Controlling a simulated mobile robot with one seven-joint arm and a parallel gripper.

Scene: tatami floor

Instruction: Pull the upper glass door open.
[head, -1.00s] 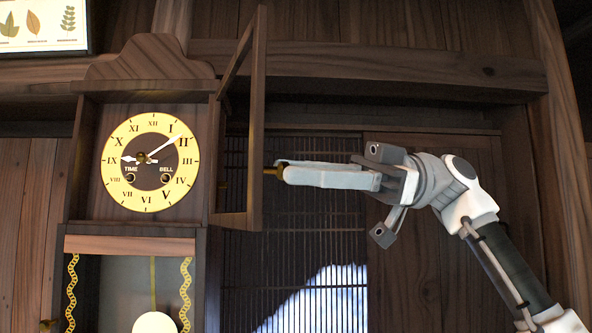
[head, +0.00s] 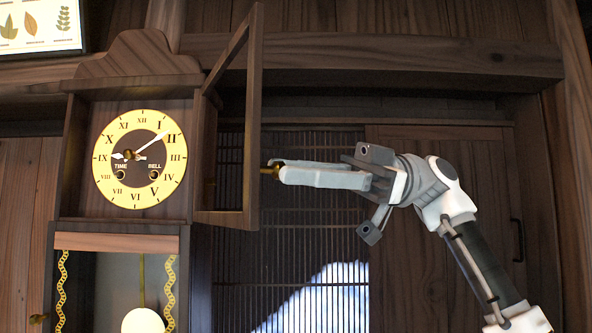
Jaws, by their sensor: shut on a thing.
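The upper glass door (head: 254,130) of the wall clock is a dark wooden frame, hinged at the right side of the clock case. It stands swung well out from the yellow clock dial (head: 140,160). A small brass knob (head: 268,170) sticks out from the door's free edge. My gripper (head: 277,170) reaches in from the right, and its fingertips are closed on this knob. The fingertips cover part of the knob.
The clock's lower compartment (head: 117,243) holds a pale pendulum disc (head: 143,321) and gold chains. A slatted screen (head: 310,230) stands behind the door and my gripper. A framed leaf picture (head: 40,25) hangs at the upper left.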

